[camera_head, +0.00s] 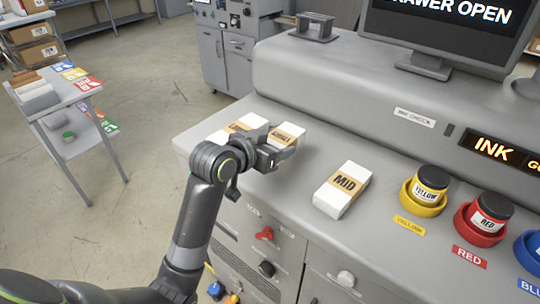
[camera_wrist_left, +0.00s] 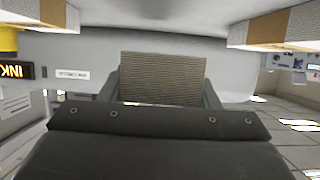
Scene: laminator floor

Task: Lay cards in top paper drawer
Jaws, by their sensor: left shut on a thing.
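My left gripper (camera_head: 280,150) is over the left end of the grey machine's top, shut on a white pack with a tan band (camera_head: 289,134). I cannot read the band's lettering. In the left wrist view the pack's striped edge (camera_wrist_left: 163,78) sits between the fingers. A second banded white pack (camera_head: 237,126) is just left of the gripper. A third pack, marked MID (camera_head: 343,190), lies to the right on the same top. The screen (camera_head: 445,22) reads "…RAWER OPEN". I cannot make out the top paper drawer. My right gripper is not in view.
Yellow (camera_head: 425,190), red (camera_head: 484,218) and blue (camera_head: 530,250) ink pots stand along the right of the top. A side table (camera_head: 60,101) with cards stands left; floor between is clear.

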